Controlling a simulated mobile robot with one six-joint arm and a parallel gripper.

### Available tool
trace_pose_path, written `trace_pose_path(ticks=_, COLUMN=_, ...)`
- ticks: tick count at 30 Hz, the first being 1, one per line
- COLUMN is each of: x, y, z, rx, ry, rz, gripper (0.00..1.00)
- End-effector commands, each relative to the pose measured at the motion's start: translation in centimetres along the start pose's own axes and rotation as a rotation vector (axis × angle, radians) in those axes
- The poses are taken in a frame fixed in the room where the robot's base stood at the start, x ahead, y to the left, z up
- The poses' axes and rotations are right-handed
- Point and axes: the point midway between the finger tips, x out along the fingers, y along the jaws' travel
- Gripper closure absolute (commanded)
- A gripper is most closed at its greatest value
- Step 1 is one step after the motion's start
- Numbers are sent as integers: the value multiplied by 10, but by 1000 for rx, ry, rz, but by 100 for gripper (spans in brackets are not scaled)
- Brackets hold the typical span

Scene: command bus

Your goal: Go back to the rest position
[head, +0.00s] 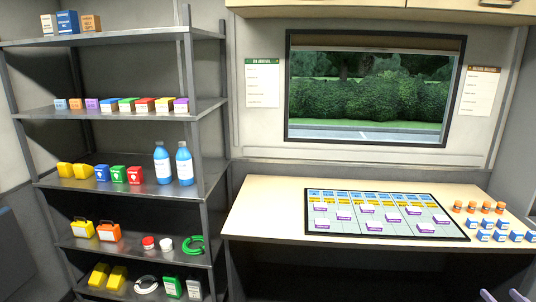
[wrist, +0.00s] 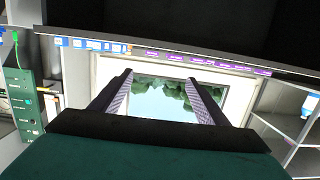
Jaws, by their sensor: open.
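My gripper (wrist: 158,80) is open and empty in the wrist view. Its two dark fingers stand apart, with a window and pale wall between and beyond them. In the head view only the purple-grey tips of my gripper (head: 502,296) show at the bottom right corner, in front of the desk and below the orange and blue items. The tips are apart there and touch nothing that I can see. The rest of my arm is out of the head view.
A desk (head: 262,212) stands under the window, bearing a board (head: 385,229) with white-and-purple cards. Orange-capped jars (head: 486,208) and blue boxes (head: 500,236) sit at its right end. Metal shelving (head: 110,125) with boxes and bottles fills the left.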

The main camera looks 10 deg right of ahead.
Motion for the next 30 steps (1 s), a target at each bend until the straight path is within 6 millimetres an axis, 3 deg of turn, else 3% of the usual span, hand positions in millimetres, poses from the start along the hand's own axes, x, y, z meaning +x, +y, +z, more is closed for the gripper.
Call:
trace_pose_path(ticks=8, x=27, y=-30, z=3, rx=0, ry=-5, rz=-54, gripper=32)
trace_pose_path(ticks=14, x=53, y=-64, z=10, rx=5, ry=-13, rz=-112, gripper=32)
trace_pose_path(ticks=20, x=92, y=-126, z=25, rx=14, ry=-31, rz=-210, gripper=32)
trace_pose_path(ticks=30, x=143, y=-249, z=52, rx=54, ry=-51, rz=-381, gripper=32)
